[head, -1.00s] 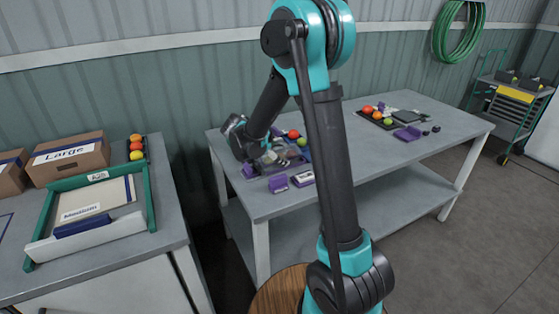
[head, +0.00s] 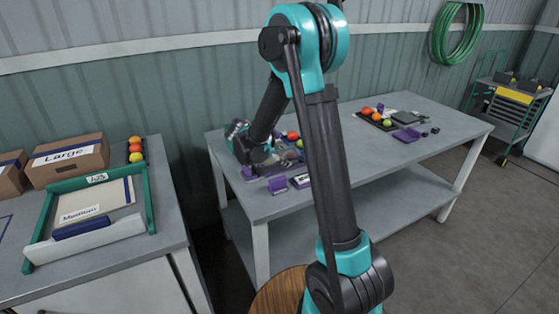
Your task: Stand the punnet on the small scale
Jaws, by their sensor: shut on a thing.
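My gripper (head: 262,162) is low over the left part of the far grey table, small and partly hidden by its own links. It is shut on what looks like the clear punnet (head: 287,160), a hazy see-through shape just right of the fingers. I cannot tell whether the punnet touches the table. A flat dark grey device (head: 404,117) on the right part of the same table looks like the small scale. Its top looks bare, and it lies well to the right of my gripper.
Red and green tomatoes (head: 293,135) sit behind the punnet. Purple-and-white items (head: 302,181) lie in front. A dark tray of tomatoes (head: 376,117) and a purple tray (head: 406,134) flank the grey device. The left table (head: 170,228) carries boxes and a green-edged tray (head: 149,200).

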